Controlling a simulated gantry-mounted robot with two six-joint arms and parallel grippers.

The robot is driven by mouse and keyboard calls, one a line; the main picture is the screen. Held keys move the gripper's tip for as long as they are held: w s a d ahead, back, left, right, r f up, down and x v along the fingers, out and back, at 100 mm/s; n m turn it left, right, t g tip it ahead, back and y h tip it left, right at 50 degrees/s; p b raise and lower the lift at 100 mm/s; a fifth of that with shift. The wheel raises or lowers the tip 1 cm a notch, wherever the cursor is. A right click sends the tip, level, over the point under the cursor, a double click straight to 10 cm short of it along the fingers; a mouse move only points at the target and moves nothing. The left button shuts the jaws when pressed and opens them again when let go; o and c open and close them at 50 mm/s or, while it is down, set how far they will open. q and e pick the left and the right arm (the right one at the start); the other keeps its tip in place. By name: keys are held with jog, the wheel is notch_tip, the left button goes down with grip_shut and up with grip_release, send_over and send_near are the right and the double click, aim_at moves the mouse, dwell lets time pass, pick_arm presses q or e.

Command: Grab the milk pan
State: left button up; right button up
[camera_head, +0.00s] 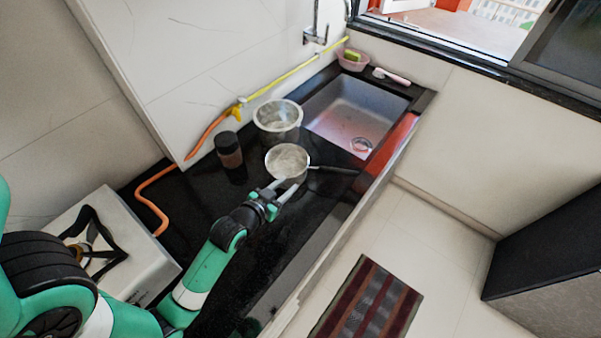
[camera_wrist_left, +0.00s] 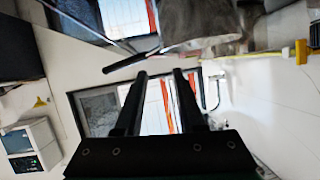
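The milk pan (camera_head: 288,160) is a small silvery pan with a dark handle (camera_head: 335,170) pointing right. It stands on the black counter in the head view. In the left wrist view its grey body (camera_wrist_left: 200,22) is at the top, partly cut off, with the black handle (camera_wrist_left: 127,62) left of it. My left gripper (camera_head: 286,184) is at the near side of the pan, close below its body. In the left wrist view, the fingers (camera_wrist_left: 160,73) are apart with nothing between them. I cannot tell whether a fingertip touches the pan. My right gripper is not in view.
A larger metal pot (camera_head: 278,117) stands behind the pan, with a dark jar (camera_head: 229,150) to the left. A sink (camera_head: 350,112) lies beyond. An orange hose (camera_head: 150,190) runs along the wall. A white appliance (camera_head: 140,240) is at left. The front counter is mostly clear.

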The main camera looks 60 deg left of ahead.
aim_at(302, 172)
pick_arm(q)
jog(key=b+x, duration=0.1)
jog(key=x, duration=0.2)
jog(key=b+x, duration=0.1)
jog(key=x, duration=0.2)
jog(key=b+x, duration=0.2)
jog(key=x, duration=0.2)
jog(key=shift+s+a+f, duration=0.3)
jog(key=shift+f, duration=0.1)
jog(key=shift+w+a, duration=0.2)
jog(key=shift+w, duration=0.1)
jog(key=c, duration=0.6)
grip_shut()
jog(key=shift+f, duration=0.15)
